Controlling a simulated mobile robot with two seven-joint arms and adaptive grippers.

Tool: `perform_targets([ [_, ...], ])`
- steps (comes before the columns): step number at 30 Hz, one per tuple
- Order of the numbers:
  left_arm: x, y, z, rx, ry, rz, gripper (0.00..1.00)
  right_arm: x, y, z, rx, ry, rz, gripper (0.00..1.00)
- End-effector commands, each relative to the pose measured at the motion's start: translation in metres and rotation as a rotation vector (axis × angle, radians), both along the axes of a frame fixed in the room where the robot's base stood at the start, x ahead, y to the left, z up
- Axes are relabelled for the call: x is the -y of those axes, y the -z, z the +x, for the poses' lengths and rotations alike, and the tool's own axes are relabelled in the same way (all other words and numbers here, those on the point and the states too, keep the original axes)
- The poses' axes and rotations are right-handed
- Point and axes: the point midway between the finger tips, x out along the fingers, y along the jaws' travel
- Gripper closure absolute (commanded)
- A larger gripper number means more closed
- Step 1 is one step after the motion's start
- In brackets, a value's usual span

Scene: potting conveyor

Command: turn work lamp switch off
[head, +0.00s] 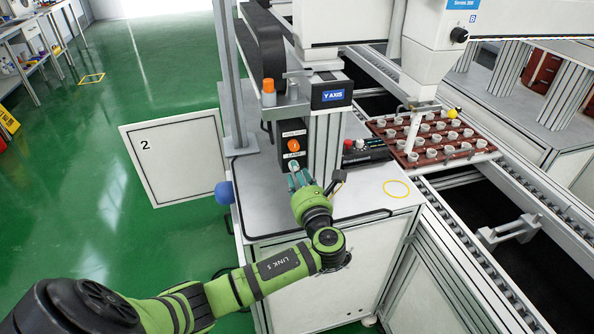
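A dark switch box (292,138) is mounted on the front of the grey post above the machine's worktop. It has an orange round button or lamp (293,146) and, below it, a small pale switch (293,165) next to a white label too small to read surely. My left gripper (296,180) points up at the box, with its teal fingertips just below and in front of the lower switch. I cannot tell whether they touch it, or whether the fingers are open or shut. The switch's position is partly hidden by the fingers. My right gripper is out of view.
A control box (364,152) with red and black knobs stands right of the post. A red-brown tray (410,167) of white pots sits on the conveyor (490,228). An orange-capped part (268,88) and a "Y AXIS" sign (332,95) are above.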

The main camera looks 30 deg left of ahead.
Motion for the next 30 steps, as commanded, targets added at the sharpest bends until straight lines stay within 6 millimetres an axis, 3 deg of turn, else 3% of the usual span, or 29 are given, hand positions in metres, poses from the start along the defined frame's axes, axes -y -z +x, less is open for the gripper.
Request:
perform_targets([
  [12,-0.0110,0.0004,0.0088,0.001,0.000,-0.002,0.66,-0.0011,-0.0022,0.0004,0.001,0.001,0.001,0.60],
  [13,-0.0109,0.0004,0.0088,0.001,0.000,-0.002,0.70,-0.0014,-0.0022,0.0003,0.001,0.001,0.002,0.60],
  [15,-0.0108,0.0004,0.0087,0.001,0.000,-0.002,0.97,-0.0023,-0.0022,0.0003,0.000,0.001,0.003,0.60],
  [16,-0.0108,0.0005,0.0086,0.001,0.000,-0.002,1.00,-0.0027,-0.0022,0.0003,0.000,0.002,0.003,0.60],
  [30,-0.0102,0.0008,0.0084,0.049,0.001,-0.045,1.00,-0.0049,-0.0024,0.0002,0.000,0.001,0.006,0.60],
])
